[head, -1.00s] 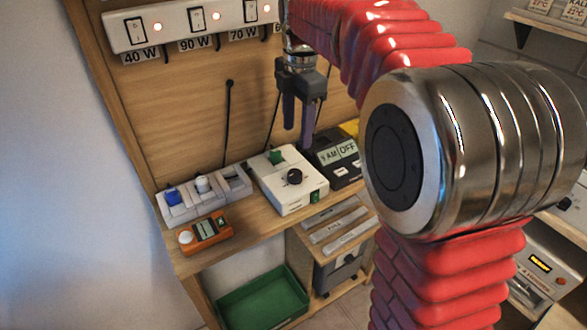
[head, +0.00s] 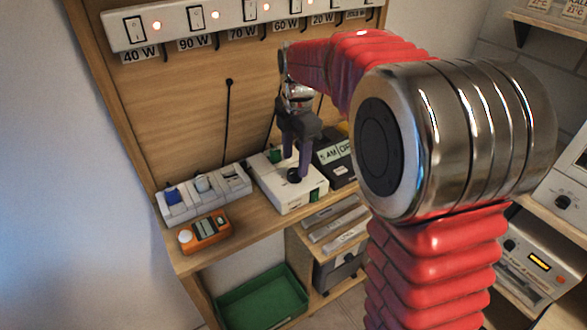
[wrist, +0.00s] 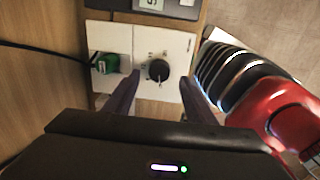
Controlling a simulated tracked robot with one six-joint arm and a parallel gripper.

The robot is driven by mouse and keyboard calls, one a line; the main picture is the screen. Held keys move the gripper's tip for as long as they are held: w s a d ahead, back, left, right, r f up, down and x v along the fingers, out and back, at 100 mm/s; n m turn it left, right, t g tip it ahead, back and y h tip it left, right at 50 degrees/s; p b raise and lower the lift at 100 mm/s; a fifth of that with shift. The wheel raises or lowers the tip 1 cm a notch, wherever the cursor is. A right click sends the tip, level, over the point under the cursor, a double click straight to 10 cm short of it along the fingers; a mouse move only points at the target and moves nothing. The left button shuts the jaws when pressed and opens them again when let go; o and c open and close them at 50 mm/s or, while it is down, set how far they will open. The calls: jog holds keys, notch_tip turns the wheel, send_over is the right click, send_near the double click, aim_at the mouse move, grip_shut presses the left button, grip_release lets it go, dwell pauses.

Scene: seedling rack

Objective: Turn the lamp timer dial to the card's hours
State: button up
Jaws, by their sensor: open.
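The black round dial (head: 294,174) sits on the white box (head: 303,204) on the wooden shelf. The wrist view shows the dial (wrist: 157,70) with small marks around it, too small to read. My gripper (head: 297,166) is open, pointing down over the white box, and partly covers the dial in the head view. In the wrist view its two fingers reach toward either side of the dial with gaps; contact is not visible. A green plug or switch (wrist: 106,64) is left of the dial there. I cannot pick out the hours card.
A dark box with a display (head: 330,153) stands right of the white box. A grey socket block (head: 205,194) and an orange device (head: 206,232) lie to the left. A switch strip (head: 180,20) runs above. A green tray (head: 262,300) is below.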

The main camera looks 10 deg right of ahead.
aim_at(294, 173)
jog(key=shift+w+f, duration=0.1)
jog(key=shift+f, duration=2)
jog(key=c, duration=1)
jog(key=shift+a, duration=0.25)
jog(key=shift+c, duration=0.2)
jog(key=shift+d, duration=0.15)
